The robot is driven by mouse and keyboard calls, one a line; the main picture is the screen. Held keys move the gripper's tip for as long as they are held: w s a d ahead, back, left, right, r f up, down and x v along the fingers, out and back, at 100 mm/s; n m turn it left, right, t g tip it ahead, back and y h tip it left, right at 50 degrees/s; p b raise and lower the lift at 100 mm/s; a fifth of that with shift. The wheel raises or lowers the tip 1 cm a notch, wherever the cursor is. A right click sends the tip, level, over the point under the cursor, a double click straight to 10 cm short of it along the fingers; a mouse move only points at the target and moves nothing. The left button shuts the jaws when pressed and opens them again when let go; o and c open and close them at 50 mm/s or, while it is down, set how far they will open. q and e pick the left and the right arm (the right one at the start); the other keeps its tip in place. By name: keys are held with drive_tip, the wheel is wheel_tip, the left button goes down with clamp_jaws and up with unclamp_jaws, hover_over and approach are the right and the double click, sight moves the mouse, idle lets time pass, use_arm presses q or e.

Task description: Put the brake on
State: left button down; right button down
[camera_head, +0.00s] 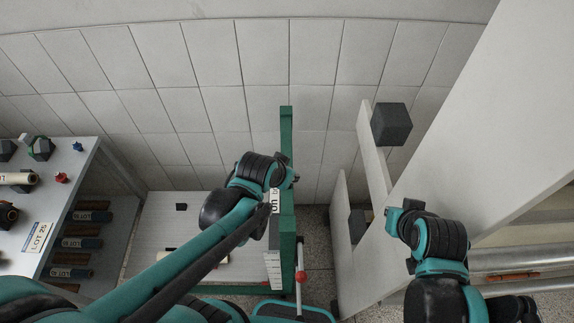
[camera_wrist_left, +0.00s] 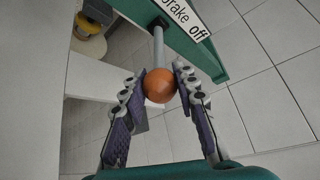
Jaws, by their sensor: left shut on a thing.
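In the left wrist view, an orange ball knob (camera_wrist_left: 158,86) sits on the end of a grey lever rod (camera_wrist_left: 158,47). My left gripper (camera_wrist_left: 160,76) is shut on this knob, one finger on each side. The rod reaches up to a green frame (camera_wrist_left: 207,62) with a white label (camera_wrist_left: 190,20) reading "brake off". In the head view, my left arm reaches a green upright post (camera_head: 287,150), and a white label strip on it (camera_head: 275,203) shows "on". My arm hides the left fingers and knob there. My right arm is at the right; its gripper is not clearly in view.
A shelf unit (camera_head: 85,165) with rolls and small blocks stands at the left. A white panel (camera_head: 450,180) with dark square blocks (camera_head: 391,124) stands at the right. A red knob on a pale rod (camera_head: 300,276) is near the post's foot. A tiled wall is behind.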

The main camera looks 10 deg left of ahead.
use_arm(q)
drive_tip(key=shift+s+d+f+t, duration=0.2)
drive_tip(key=shift+s+t, duration=0.1)
drive_tip(key=shift+s, duration=0.1)
drive_tip(key=shift+s+f, duration=0.3)
drive_tip(key=shift+s, duration=0.25)
drive_tip(key=c, duration=1.1)
unclamp_jaws()
drive_tip(key=shift+c, duration=0.2)
drive_tip(key=shift+s+r, duration=0.1)
drive_tip(key=shift+s, duration=0.05)
drive_tip(key=shift+r, duration=0.1)
drive_tip(key=v, duration=1.1)
drive_tip(key=shift+s+r, duration=0.25)
drive_tip(key=shift+s, duration=0.1)
